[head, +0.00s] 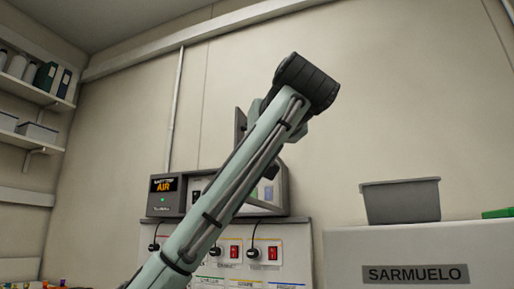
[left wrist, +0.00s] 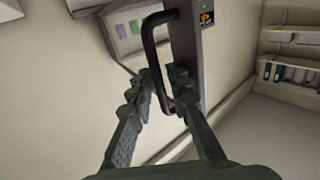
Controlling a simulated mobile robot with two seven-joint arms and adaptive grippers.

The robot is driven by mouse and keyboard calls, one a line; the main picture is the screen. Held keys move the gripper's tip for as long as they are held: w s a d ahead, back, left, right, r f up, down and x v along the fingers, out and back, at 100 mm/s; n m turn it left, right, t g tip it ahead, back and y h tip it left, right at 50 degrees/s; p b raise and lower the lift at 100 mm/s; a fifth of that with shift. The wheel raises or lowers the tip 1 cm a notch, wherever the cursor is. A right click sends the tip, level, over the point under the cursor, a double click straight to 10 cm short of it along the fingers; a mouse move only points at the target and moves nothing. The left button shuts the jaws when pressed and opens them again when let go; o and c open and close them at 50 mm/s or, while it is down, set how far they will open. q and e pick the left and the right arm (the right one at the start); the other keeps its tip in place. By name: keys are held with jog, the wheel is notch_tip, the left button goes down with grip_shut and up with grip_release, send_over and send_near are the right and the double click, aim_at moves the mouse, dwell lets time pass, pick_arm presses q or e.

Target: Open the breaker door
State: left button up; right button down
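In the left wrist view, a black loop handle (left wrist: 150,45) is fixed to a long grey panel (left wrist: 184,45), beside the display (left wrist: 206,19). My left gripper (left wrist: 160,78) has its fingers apart around the lower part of the handle; firm contact cannot be told. How far the door stands open is unclear. My right gripper is not in view.
Red switches (head: 273,252) and cables sit on a white panel (head: 296,236) below the box. A grey bin (head: 400,201) stands on a white cabinet (head: 440,240) marked "SARMUELO" at right. Shelves (head: 35,94) with binders are at left. The upper right wall is clear.

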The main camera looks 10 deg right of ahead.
pick_arm(q)
jog(key=s, duration=0.7)
jog(key=shift+s+d, duration=0.3)
